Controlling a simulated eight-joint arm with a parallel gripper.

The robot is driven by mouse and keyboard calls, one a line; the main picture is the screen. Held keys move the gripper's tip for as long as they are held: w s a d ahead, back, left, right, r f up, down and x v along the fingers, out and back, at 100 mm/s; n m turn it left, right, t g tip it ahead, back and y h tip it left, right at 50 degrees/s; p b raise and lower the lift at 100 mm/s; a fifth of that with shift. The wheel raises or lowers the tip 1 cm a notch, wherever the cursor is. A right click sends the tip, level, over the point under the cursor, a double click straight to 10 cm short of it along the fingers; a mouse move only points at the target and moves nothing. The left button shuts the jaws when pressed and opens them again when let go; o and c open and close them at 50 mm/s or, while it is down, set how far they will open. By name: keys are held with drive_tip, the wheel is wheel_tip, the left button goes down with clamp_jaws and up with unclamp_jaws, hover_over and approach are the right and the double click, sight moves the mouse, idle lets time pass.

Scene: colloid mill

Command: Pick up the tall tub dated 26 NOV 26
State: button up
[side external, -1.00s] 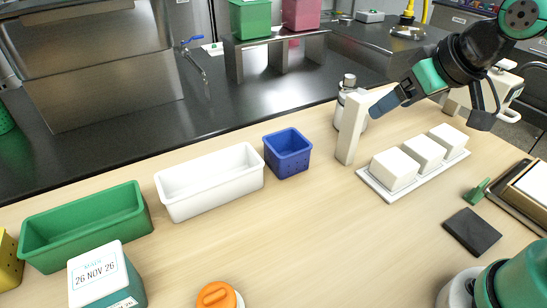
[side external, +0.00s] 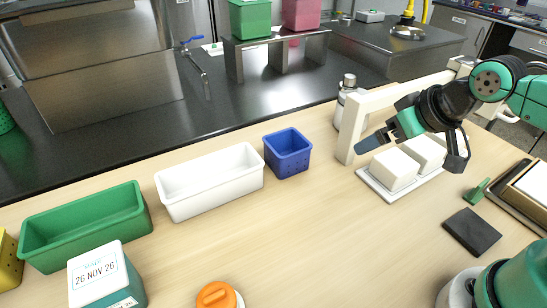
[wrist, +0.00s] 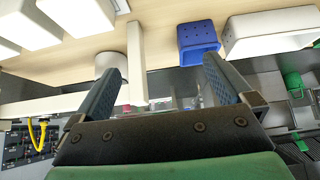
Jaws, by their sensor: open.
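The tub dated 26 NOV 26 (side external: 102,279) stands at the front left of the table in the side external view. It has a teal body and a white lid with the date label; the frame edge cuts off its lower part. My gripper (side external: 368,144) is far to its right, in front of the cream post and beside the white blocks. In the wrist view my gripper (wrist: 161,66) shows two dark fingers spread apart with nothing between them. The tub is not seen in the wrist view.
A blue bin (side external: 288,154), white bin (side external: 210,184) and green bin (side external: 85,228) line the table's back edge. A cream post (side external: 346,140) and white blocks (side external: 392,170) are close to my gripper. An orange-topped object (side external: 217,296) is at the front. The middle table is clear.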

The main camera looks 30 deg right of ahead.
drive_tip(key=w+a+m+g+y, duration=0.1)
drive_tip(key=w+a+m+y, duration=0.4)
drive_tip(key=a, duration=0.5)
drive_tip(key=m+g+y, duration=0.7)
drive_tip(key=m+y, duration=0.5)
drive_tip(key=y, duration=0.1)
approach(95, 270)
drive_tip(key=shift+w+d+f, duration=0.1)
drive_tip(key=shift+w+d, duration=0.05)
drive_tip(key=shift+d, duration=0.9)
drive_tip(key=shift+a+f+m, duration=0.1)
drive_tip(key=shift+a+m, duration=0.2)
drive_tip(key=shift+a, duration=0.05)
drive_tip(key=a, duration=1.1)
drive_tip(key=shift+s+a, duration=0.2)
drive_tip(key=shift+s, duration=0.15)
drive_tip(key=c, duration=1.4)
